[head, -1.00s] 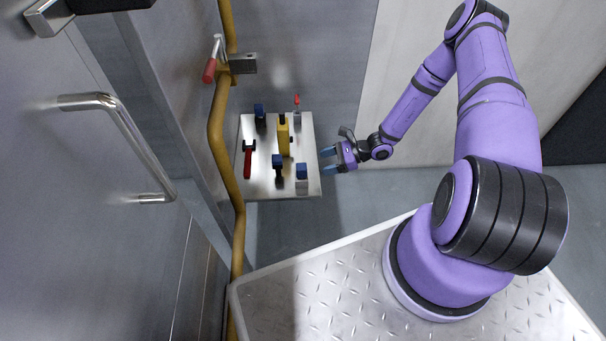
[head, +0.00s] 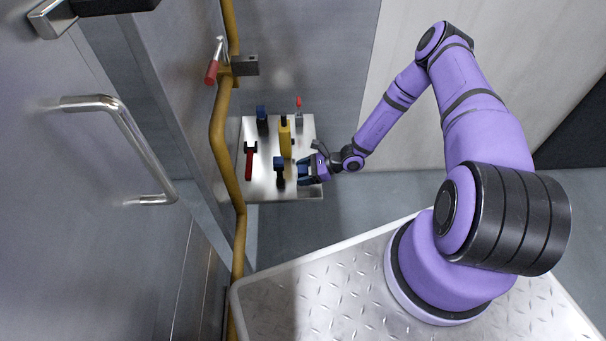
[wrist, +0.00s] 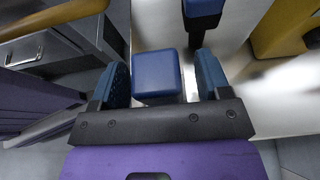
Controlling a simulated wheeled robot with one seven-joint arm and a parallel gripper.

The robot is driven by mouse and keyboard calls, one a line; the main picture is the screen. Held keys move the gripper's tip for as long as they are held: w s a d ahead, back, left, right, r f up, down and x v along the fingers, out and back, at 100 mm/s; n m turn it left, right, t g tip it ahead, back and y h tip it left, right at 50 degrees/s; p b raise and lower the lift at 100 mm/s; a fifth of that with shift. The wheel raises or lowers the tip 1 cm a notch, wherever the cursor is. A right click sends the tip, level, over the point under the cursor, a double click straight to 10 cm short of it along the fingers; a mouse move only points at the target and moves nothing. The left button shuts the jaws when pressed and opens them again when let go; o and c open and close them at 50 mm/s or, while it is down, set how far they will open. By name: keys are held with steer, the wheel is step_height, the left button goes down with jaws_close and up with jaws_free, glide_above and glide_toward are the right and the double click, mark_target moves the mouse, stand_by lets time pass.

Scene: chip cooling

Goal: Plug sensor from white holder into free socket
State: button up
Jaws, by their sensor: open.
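My gripper (head: 306,172) is open at the front right corner of the metal tray. In the wrist view, a blue-topped sensor (wrist: 157,74) stands between the two blue fingers, with a gap to the right finger. The body below its cap and its holder are mostly hidden, so I cannot tell the holder's colour. Other blue-topped pieces stand on the tray, one in a dark holder (head: 279,166) left of my gripper and one at the back left (head: 262,114). A grey block (head: 245,65) sits on the yellow pipe; I cannot make out whether it is a free socket.
The metal tray (head: 262,190) also bears a yellow tool (head: 285,138), a red-handled tool (head: 249,162) and a small red-topped piece (head: 299,105). A red-handled valve (head: 212,68) sits on the yellow pipe (head: 222,150). A cabinet door with a handle (head: 125,130) stands at left.

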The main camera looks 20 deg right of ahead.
steer(key=c, duration=1)
steer(key=shift+c, duration=0.2)
